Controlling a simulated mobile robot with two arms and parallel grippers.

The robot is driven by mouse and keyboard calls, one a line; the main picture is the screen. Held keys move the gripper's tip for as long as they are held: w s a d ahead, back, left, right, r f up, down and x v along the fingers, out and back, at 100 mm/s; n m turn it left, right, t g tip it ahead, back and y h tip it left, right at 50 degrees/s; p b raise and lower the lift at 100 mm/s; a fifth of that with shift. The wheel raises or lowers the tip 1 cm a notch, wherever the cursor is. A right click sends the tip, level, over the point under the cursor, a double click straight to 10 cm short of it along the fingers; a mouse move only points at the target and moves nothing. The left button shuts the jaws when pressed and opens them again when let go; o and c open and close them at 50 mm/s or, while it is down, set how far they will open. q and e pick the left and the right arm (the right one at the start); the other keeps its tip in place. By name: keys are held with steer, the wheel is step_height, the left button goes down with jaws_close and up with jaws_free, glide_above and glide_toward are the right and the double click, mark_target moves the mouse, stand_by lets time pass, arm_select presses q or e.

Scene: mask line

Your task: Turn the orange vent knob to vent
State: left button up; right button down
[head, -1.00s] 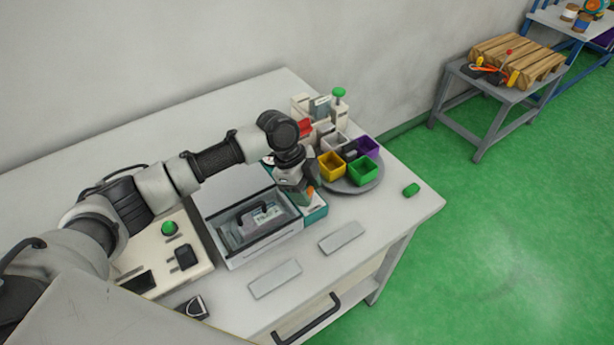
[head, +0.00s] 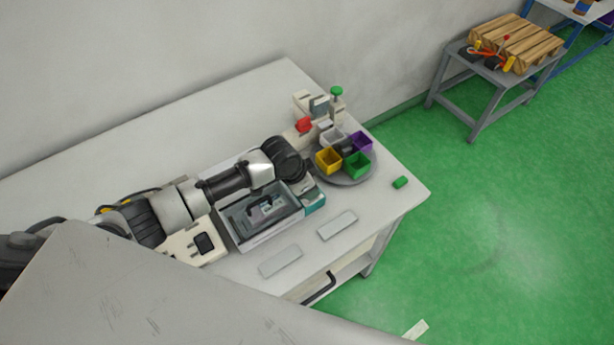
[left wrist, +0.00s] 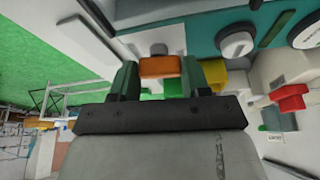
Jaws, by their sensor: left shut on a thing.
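The orange vent knob (left wrist: 160,67) shows in the left wrist view as a small orange block below a grey round fitting on a white plate, beside a teal panel (left wrist: 205,28). My left gripper (left wrist: 158,78) has its two fingers on either side of the knob and is shut on it. In the head view my left wrist covers the gripper and the knob; only the teal side of the unit (head: 315,201) shows beside it. Whether the knob points to vent cannot be read. My right gripper is in neither current view.
A grey open-topped box (head: 262,236) stands left of the teal unit. A round tray (head: 347,182) with yellow, green, purple and white bins is to its right. Two flat pale plates (head: 338,225) lie in front.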

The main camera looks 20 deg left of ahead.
arm_select(q)
steer(key=shift+r+n+y+p, duration=0.1)
steer(key=shift+n+y+p, duration=0.2)
steer(key=shift+n+p, duration=0.5)
steer(key=o, duration=0.9)
steer(key=b+v, duration=0.1)
steer(key=v, duration=0.9)
steer(key=shift+s+r+b, duration=0.25)
steer(key=shift+s+b, duration=0.05)
steer(key=shift+b, duration=0.05)
